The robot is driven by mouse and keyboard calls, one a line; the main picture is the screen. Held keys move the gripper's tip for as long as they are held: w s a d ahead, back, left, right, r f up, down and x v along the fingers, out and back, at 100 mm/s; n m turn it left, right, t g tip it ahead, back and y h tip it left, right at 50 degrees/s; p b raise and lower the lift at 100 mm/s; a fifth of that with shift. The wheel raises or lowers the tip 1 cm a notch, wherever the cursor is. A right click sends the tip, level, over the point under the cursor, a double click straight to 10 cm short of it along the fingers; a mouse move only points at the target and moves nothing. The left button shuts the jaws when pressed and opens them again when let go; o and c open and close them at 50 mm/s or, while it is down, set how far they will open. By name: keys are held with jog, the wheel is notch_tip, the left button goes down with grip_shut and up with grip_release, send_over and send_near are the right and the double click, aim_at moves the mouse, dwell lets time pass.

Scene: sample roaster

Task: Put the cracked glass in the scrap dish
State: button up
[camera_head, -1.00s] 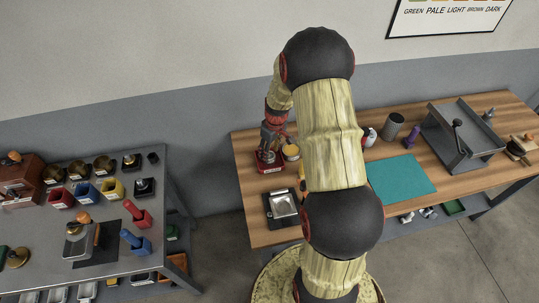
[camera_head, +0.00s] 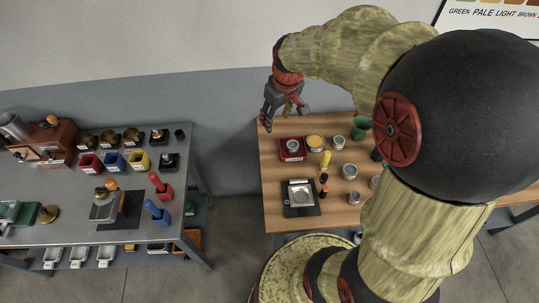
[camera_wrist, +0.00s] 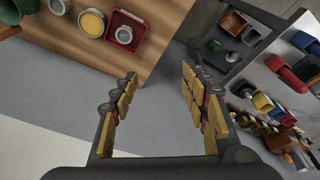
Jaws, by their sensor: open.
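A red square dish with a white label (camera_head: 283,158) stands on the wooden table; I take it for the scrap dish, though its label is too small to read. A small round pale glass or cup (camera_head: 292,145) sits inside it; it also shows in the wrist view (camera_wrist: 124,35). I cannot make out a crack. My gripper (camera_head: 286,119) is open and empty, raised above and behind the dish. In the wrist view its fingers (camera_wrist: 160,78) are spread apart over bare floor, with nothing between them.
On the wooden table stand a yellow-filled round dish (camera_head: 315,143), a green cup (camera_head: 361,127), several small metal cups (camera_head: 350,171) and a black scale (camera_head: 300,197). The grey bench (camera_head: 60,185) at left holds coloured bins and a brown machine. A floor gap separates them.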

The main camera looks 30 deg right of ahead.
jog(key=s+a+r+t, duration=0.1)
jog(key=s+a+r, duration=0.4)
jog(key=s, duration=0.4)
jog(key=s+a+r+m+t, duration=0.1)
jog(key=s+a+r, duration=0.4)
jog(key=s+a, duration=0.3)
jog(key=shift+s+a+r+t, duration=0.3)
jog(key=shift+s+t, duration=0.1)
